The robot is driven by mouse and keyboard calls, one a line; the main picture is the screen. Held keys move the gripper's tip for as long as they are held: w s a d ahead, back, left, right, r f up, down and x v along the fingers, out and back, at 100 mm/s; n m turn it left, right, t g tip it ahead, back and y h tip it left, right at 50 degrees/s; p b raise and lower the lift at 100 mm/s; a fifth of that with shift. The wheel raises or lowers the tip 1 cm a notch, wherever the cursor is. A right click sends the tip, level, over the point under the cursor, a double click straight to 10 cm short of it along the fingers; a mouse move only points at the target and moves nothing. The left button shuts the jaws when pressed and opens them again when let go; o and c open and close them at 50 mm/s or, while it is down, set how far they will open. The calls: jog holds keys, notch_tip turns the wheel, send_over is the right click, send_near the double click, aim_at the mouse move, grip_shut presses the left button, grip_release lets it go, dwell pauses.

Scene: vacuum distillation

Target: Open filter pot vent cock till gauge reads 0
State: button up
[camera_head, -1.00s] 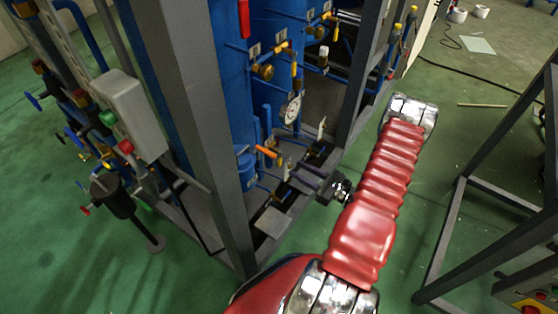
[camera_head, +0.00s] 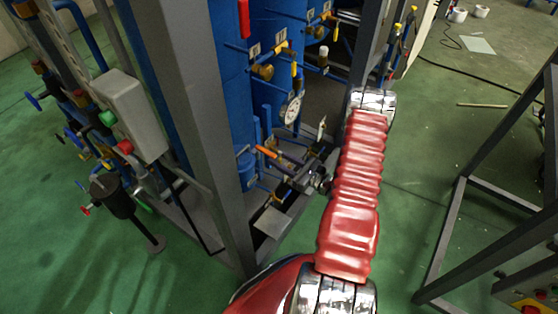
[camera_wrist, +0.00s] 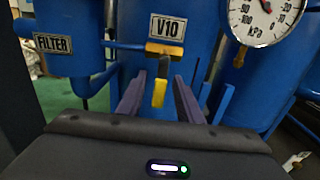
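In the wrist view a valve with a brass body (camera_wrist: 165,49) sits under the V10 label (camera_wrist: 167,28). Its yellow handle (camera_wrist: 159,93) hangs straight down. My gripper (camera_wrist: 159,78) is open, with one dark finger on each side of the handle and gaps between. A white dial gauge (camera_wrist: 262,15) marked kPa is at the top right, partly cut off, so I cannot tell its full reading. A FILTER label (camera_wrist: 53,43) is on the blue vessel at left. In the head view the gauge (camera_head: 291,109) is small, and my gripper is partly hidden among the pipes.
A grey frame post (camera_head: 205,130) stands left of the work area. An orange-handled valve (camera_head: 266,152) and blue pipes lie close to my gripper. A grey box with green and red buttons (camera_head: 130,115) is at left. Green floor is open at right, before another grey frame (camera_head: 445,230).

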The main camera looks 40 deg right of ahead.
jog(key=shift+c, duration=0.5)
grip_shut()
jog(key=shift+a, duration=0.2)
jog(key=shift+d, duration=0.15)
